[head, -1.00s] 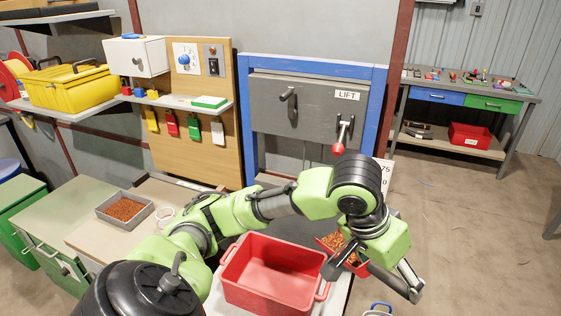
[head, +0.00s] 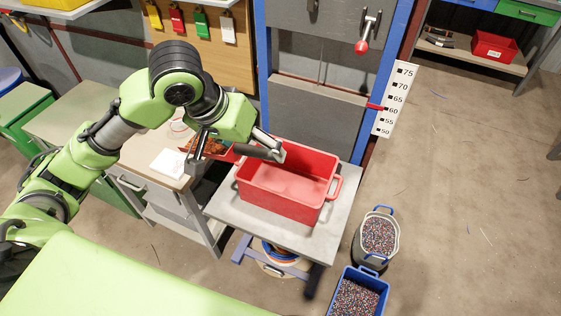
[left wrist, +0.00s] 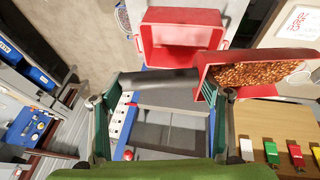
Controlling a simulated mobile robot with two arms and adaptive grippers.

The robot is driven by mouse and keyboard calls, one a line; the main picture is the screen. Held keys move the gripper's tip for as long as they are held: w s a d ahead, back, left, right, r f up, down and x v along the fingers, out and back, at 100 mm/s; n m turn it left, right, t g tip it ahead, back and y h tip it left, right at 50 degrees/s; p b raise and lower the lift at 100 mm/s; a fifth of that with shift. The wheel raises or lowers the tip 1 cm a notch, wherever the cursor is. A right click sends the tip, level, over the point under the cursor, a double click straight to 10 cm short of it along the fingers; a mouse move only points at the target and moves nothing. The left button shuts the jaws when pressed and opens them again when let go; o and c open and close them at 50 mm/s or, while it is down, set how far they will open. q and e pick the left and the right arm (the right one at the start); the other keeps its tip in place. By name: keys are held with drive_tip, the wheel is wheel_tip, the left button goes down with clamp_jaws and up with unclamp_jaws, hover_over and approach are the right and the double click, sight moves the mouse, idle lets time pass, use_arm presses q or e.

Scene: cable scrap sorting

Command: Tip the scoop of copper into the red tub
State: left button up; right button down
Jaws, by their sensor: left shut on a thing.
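The scoop is red with a dark grey handle (left wrist: 160,83), and its pan (left wrist: 207,75) holds a load of copper bits (left wrist: 258,73). My left gripper (left wrist: 160,97) is shut on the handle. In the head view the copper (head: 208,147) shows at the left side of the red tub (head: 300,205), with the gripper (head: 236,156) over the tub's left rim. The scoop looks about level. The tub is open, and the part of its floor that shows is bare. It also shows in the left wrist view (left wrist: 182,12). My right gripper is out of view.
The tub stands on a small grey table (head: 225,205). A worktop with a white pad (head: 168,162) adjoins at left. A blue bin (head: 357,300) and a grey bucket (head: 379,235) of dark granules stand on the floor at right. The lift frame (head: 262,75) stands behind.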

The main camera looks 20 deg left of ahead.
use_arm(q)
drive_tip(key=shift+a+r, duration=0.1)
drive_tip(key=shift+a, duration=0.05)
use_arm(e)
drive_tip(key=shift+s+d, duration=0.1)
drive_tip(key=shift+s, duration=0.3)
use_arm(q)
drive_tip(key=shift+w, duration=0.1)
